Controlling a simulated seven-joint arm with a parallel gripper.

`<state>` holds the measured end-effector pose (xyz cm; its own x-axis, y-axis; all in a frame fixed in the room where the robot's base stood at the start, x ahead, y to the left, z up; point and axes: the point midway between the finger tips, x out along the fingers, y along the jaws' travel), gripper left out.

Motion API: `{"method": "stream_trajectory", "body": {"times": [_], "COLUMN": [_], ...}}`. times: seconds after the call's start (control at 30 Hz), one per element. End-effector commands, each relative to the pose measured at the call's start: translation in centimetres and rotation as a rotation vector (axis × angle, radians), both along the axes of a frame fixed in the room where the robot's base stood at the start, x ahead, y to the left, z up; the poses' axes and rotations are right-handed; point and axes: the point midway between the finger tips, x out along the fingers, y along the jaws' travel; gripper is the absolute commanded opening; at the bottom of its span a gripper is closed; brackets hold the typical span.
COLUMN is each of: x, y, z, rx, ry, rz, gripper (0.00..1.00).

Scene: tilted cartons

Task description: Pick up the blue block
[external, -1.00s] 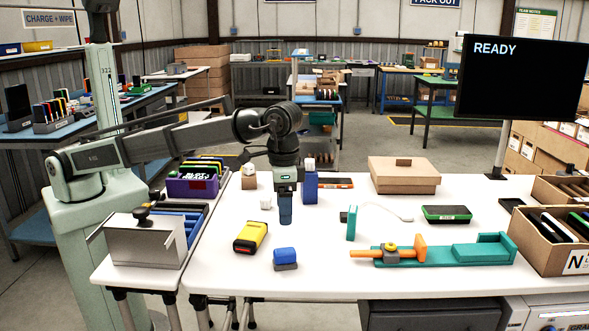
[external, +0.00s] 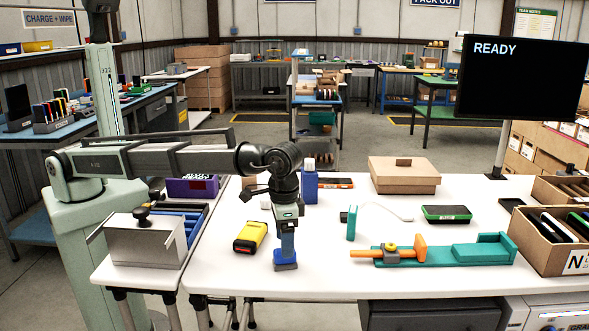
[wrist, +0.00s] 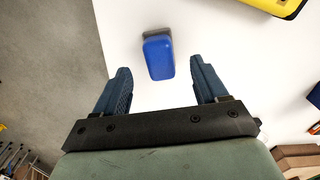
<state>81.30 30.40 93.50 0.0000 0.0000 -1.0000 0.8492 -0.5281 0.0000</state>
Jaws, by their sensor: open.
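The blue block (external: 285,257) sits with a dark grey piece (external: 286,267) at the near left of the white table. My gripper (external: 287,246) points down over it and hides part of it in the external view. In the wrist view the blue block (wrist: 159,60) lies between and slightly beyond the two blue fingertips. White table shows on both sides of the block, so the fingers are apart from it. My gripper is open and empty. The exact height of the fingertips above the table is hard to tell.
A yellow-and-black device (external: 250,237) lies just left of the block. A teal fixture with an orange rod (external: 450,253) is to the right. A tall blue box (external: 309,187) stands behind. The table's front edge is close to the block.

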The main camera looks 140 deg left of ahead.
Motion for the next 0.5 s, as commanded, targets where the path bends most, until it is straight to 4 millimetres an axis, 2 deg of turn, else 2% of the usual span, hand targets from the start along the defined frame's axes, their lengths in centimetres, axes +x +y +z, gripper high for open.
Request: {"method": "stream_trajectory", "body": {"times": [0.33,0.5], "x": [-0.1,-0.1], "y": [0.0,0.0], "z": [-4.0,-5.0], "rx": [0.0,0.0], "ry": [0.001,0.0], "rz": [0.0,0.0], "gripper": [0.72,0.72]}}
